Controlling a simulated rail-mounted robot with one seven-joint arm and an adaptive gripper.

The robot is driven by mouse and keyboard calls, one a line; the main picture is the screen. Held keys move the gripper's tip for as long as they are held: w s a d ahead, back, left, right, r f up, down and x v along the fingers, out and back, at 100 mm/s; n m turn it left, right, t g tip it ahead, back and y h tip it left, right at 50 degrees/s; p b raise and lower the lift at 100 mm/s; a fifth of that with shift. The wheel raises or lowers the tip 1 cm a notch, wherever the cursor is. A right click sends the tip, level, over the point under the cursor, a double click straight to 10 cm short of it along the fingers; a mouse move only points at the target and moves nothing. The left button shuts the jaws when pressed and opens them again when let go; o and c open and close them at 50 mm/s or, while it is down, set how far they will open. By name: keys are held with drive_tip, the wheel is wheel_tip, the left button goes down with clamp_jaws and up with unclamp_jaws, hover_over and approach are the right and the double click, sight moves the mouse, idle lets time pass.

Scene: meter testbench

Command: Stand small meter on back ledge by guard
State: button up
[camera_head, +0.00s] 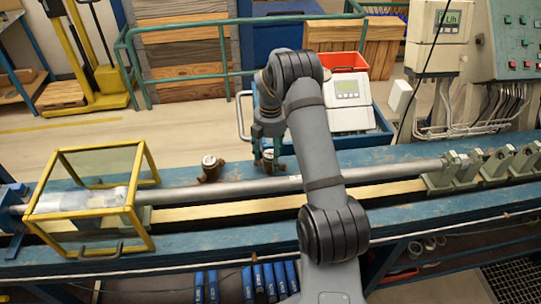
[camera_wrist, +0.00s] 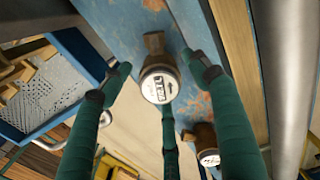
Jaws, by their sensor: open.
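A small brass meter with a round white dial (camera_wrist: 159,86) stands on the blue back ledge (camera_head: 180,177), and it also shows in the head view (camera_head: 268,162), partly hidden by my fingers. My gripper (camera_head: 266,148) is over it with green fingers open. In the wrist view the fingers (camera_wrist: 160,80) spread around the dial; I cannot tell whether any touches it. A second brass meter (camera_head: 210,168) stands on the ledge to the left, also seen in the wrist view (camera_wrist: 208,155). The guard (camera_head: 95,195), a yellow frame with clear panels, is at the left end.
A grey pipe (camera_head: 230,189) runs along the bench in front of the meters, into clamps (camera_head: 455,170) at right. A blue cart (camera_head: 378,138) with a white meter unit (camera_head: 348,103) and red bin stands behind. Ledge between second meter and guard looks clear.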

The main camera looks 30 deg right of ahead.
wheel_tip(320, 180, up, 12)
drive_tip(key=shift+r+b, duration=0.2)
drive_tip(key=shift+b, duration=0.1)
idle(0.5)
